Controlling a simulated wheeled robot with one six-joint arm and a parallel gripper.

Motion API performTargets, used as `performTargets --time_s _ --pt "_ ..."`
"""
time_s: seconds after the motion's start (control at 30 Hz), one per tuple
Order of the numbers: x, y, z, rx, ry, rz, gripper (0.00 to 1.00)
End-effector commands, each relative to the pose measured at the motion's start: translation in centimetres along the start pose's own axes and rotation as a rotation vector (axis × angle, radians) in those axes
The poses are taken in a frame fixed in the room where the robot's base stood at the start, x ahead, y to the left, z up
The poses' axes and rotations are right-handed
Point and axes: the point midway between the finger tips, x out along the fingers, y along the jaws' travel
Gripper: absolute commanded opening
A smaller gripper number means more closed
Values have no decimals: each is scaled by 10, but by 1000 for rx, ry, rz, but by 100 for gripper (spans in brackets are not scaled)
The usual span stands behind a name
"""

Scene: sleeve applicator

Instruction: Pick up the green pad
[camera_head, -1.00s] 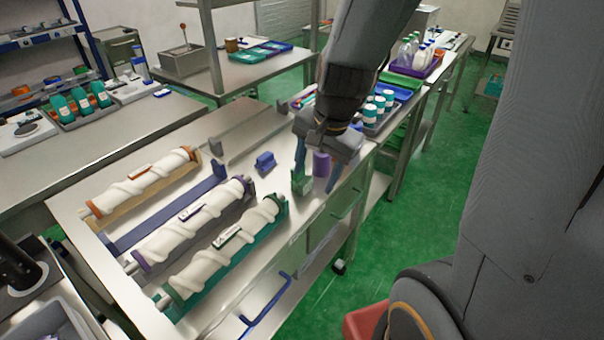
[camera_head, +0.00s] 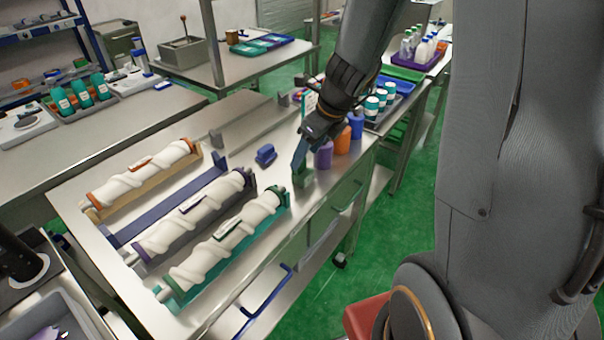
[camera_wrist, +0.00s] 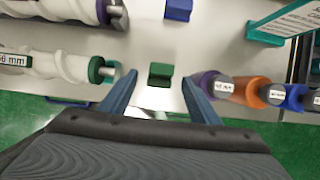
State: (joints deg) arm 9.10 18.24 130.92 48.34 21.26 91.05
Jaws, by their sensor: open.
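The green pad (camera_head: 302,177) is a small block with a raised grip on the steel table, to the right of the green-ended roller. In the wrist view the green pad (camera_wrist: 160,75) lies ahead, between the lines of my two blue fingers. My gripper (camera_head: 303,155) is open and empty just above the pad. In the wrist view my gripper (camera_wrist: 160,84) has its fingers spread, one to each side of the pad. One finger is mostly hidden in the head view. I cannot tell the exact height gap.
The green-ended roller (camera_head: 232,238) lies to the left of the pad. A purple cylinder (camera_head: 323,155), an orange cylinder (camera_head: 342,140) and a blue one (camera_head: 356,124) stand close on the right. A blue pad (camera_head: 265,154) sits behind. The table's front edge is near.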

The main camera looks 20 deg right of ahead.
Motion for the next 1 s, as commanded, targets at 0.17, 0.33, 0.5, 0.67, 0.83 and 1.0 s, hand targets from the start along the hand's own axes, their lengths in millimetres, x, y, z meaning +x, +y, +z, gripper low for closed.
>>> performTargets --time_s 0.17,0.33,0.5,0.67,0.83,1.0 --pt "25 -2 2 -2 3 2 56" --pt "43 -2 2 -3 2 2 56" --pt "45 -2 3 -2 0 0 56" --pt "44 -2 3 -3 0 0 48" --pt "44 -2 3 -3 0 0 19" --pt "44 -2 3 -3 0 0 12"
